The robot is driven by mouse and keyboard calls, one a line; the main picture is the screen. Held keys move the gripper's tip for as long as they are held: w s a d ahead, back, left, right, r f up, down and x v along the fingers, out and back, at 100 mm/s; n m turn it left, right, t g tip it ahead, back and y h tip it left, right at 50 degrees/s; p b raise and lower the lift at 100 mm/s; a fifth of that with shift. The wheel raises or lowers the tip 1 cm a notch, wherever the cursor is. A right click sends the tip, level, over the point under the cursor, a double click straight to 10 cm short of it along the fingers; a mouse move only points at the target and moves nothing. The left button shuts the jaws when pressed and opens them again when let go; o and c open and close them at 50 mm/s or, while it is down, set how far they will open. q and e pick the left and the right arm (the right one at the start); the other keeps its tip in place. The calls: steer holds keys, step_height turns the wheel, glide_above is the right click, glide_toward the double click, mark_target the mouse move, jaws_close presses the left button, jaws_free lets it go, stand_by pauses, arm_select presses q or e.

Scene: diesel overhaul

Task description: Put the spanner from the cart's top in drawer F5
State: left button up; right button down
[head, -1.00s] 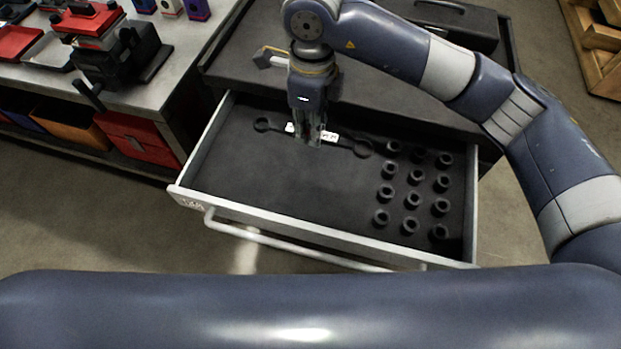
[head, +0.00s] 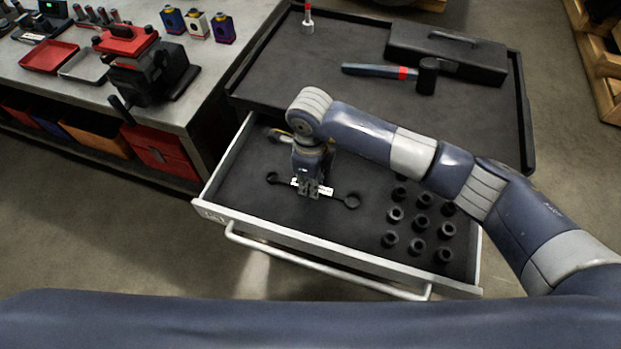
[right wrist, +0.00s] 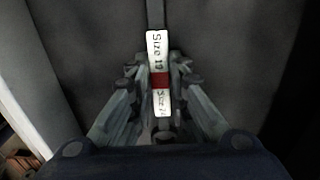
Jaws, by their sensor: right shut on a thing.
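The spanner (head: 338,195) is dark, with round ends and a white label with a red band. My right gripper (head: 308,191) is shut on its middle, over the label. The wrist view shows the label (right wrist: 157,60) reading "Size 19" between the fingers (right wrist: 158,115). The spanner lies roughly level inside the open drawer (head: 258,217), left of the sockets. I cannot tell whether it touches the drawer floor. The mark on the drawer front is too blurred to read. The cart's top (head: 330,50) is behind the drawer. My left gripper is not in view.
Several dark sockets (head: 422,222) stand in rows at the drawer's right. A hammer (head: 380,71), a black toolbox (head: 447,52) and a red-and-silver tool (head: 308,20) are on the cart's top. A workbench with a red-topped vise (head: 135,60) is at the left. The drawer's front left floor is clear.

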steer(key=c, duration=1.9)
jaws_free()
steer(key=shift+f+b, duration=0.15)
steer(key=shift+b, duration=0.15)
steer(key=shift+c, duration=0.2)
steer(key=o, duration=0.4)
steer(key=shift+r+p, duration=0.25)
steer(key=shift+p, duration=0.05)
steer(key=shift+r, duration=0.35)
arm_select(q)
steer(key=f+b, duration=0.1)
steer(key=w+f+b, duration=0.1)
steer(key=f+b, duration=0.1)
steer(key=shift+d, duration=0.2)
arm_select(e)
step_height(320, 180, up, 11)
steer(key=shift+r, duration=0.15)
